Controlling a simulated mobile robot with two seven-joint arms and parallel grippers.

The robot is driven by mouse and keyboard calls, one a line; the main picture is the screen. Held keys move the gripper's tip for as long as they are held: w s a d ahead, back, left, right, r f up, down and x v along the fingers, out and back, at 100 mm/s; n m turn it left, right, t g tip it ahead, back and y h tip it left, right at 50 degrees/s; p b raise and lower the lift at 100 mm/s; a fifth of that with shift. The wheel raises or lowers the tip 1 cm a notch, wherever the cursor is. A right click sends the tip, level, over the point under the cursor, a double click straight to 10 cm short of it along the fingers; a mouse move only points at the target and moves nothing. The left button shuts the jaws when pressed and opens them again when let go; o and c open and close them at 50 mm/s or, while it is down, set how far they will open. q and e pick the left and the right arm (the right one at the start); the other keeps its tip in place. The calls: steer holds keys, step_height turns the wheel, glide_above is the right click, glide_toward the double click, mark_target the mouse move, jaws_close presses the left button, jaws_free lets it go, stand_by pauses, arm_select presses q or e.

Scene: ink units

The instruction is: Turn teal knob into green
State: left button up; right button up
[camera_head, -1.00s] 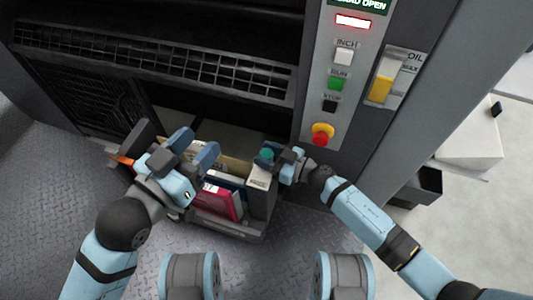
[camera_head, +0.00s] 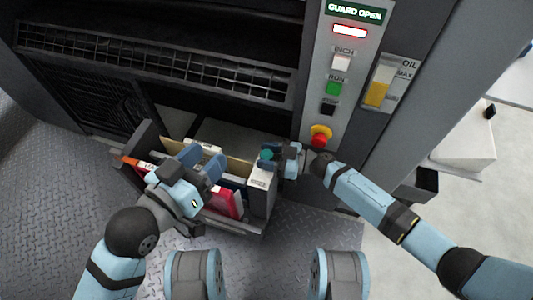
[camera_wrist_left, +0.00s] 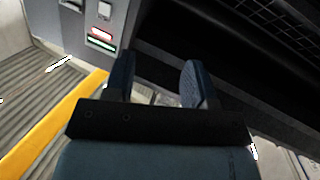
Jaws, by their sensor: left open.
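The teal knob (camera_head: 266,155) is a small round piece on top of a pale upright unit (camera_head: 261,176) at the right end of an open dark bin in the head view. My right gripper (camera_head: 278,158) is right beside the knob, at its right side. Its fingertips are too small and covered to tell whether they grip it. My left gripper (camera_head: 203,166) is open over the middle of the bin, left of the knob, with nothing seen between its fingers. The left wrist view shows both its fingers (camera_wrist_left: 158,80) apart; the knob is not seen there.
The dark bin (camera_head: 240,229) holds red and cream items. Above it stands a control panel with a green RUN button (camera_head: 334,88), a red stop knob (camera_head: 320,138) on yellow and a "GUARD OPEN" sign (camera_head: 354,12). A yellow oil gauge (camera_head: 377,90) is at right. Floor in front is clear.

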steer(key=shift+o, duration=0.9)
steer(key=shift+d, duration=0.25)
arm_select(q)
step_height(320, 180, up, 6)
steer(key=t+p, duration=0.2)
steer(key=p, duration=0.2)
steer(key=shift+a+n, duration=0.2)
steer(key=shift+n, duration=0.1)
arm_select(e)
steer(key=v, duration=1.3)
steer(key=shift+s+d, duration=0.1)
steer(key=shift+d, duration=0.05)
